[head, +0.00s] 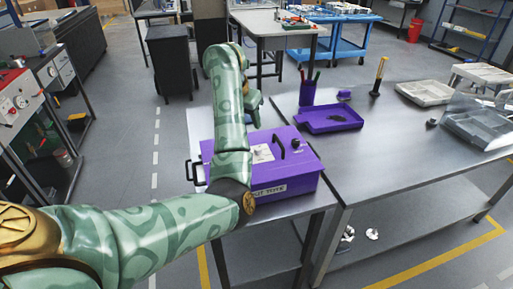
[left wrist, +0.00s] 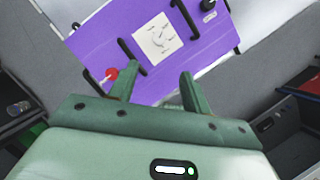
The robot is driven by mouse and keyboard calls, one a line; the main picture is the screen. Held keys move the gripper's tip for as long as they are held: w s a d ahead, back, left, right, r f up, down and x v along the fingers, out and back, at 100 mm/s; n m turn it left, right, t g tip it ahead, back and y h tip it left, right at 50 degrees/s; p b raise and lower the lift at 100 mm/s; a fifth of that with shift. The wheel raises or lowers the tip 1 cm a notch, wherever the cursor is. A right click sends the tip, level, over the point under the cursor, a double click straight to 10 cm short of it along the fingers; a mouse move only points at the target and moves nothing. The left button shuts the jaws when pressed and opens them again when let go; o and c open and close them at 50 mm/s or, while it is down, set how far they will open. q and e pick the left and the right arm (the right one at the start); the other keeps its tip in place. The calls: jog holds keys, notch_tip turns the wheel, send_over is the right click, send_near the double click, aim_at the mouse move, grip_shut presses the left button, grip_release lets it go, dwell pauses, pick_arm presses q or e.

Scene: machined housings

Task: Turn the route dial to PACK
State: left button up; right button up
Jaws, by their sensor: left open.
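A purple box (head: 300,162) with black side handles and a lettered front label stands on the near metal table. The pale square plate of the route dial (head: 262,153) is on its top, partly hidden by my left arm. The plate shows more clearly in the left wrist view (left wrist: 157,38), with a small round dial and markings around it. The lettering and the pointer's setting are too small to read. My left gripper (left wrist: 155,88) is open and empty, its fingers over the box top just short of the plate. My right gripper is not in view.
Beside the plate are a black bar handle (head: 279,147) and a black knob (head: 297,143); a red knob (left wrist: 112,73) also stands on the box. A purple tray (head: 330,118) and pen cup (head: 307,93) are on the right table.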

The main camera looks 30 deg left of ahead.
aim_at(257, 148)
pick_arm(q)
jog(key=b+x, duration=0.7)
jog(key=x, duration=0.8)
jog(key=shift+s, duration=0.1)
jog(key=c, duration=1)
